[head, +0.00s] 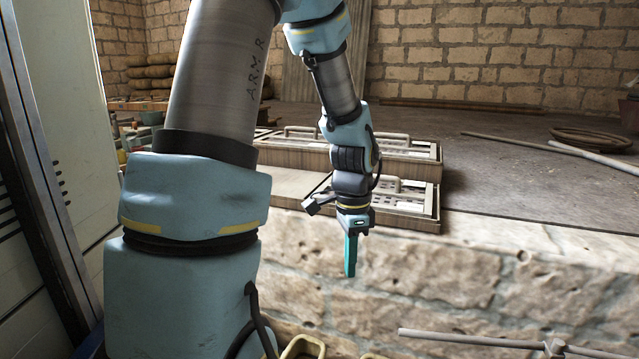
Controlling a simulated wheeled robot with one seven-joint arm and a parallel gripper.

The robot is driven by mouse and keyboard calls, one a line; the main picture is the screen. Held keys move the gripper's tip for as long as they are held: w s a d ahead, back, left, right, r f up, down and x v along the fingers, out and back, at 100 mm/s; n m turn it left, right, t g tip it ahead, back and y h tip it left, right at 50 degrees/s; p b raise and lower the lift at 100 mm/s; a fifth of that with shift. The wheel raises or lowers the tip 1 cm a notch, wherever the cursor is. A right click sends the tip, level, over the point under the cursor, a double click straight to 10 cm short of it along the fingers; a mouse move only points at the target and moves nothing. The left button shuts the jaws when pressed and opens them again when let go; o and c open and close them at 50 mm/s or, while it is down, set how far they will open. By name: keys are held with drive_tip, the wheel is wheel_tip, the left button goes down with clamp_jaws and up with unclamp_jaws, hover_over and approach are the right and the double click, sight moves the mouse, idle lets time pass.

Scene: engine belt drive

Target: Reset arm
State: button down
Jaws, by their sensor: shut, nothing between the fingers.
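My arm fills the left and middle of the head view, bent over with its end hanging down. My gripper (350,268) points downward, its teal fingers closed together with nothing between them. It hangs in front of the pale stone block wall (480,285), apart from anything I can make out. No belt or engine part can be made out in this view.
Shallow wooden trays (428,222) with handles sit on the ledge behind my gripper. Pale rods (545,148) and a coiled ring (592,138) lie on the floor at right. A grey rod (470,341) is at the bottom right. A grey-green cabinet (60,90) stands at left.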

drive_tip(key=s+a+r+n+t, duration=0.1)
drive_tip(key=s+a+r+n, duration=0.1)
drive_tip(key=a+n, duration=0.45)
drive_tip(key=s+a+r+n+t, duration=0.1)
drive_tip(key=s+a+n, duration=0.1)
drive_tip(key=a+n, duration=0.45)
wheel_tip(320, 180, up, 14)
drive_tip(key=n+p, duration=0.1)
drive_tip(key=p, duration=1.2)
drive_tip(key=shift+f+n+p, duration=0.15)
drive_tip(key=shift+n+p, duration=0.15)
drive_tip(key=shift+s, duration=0.1)
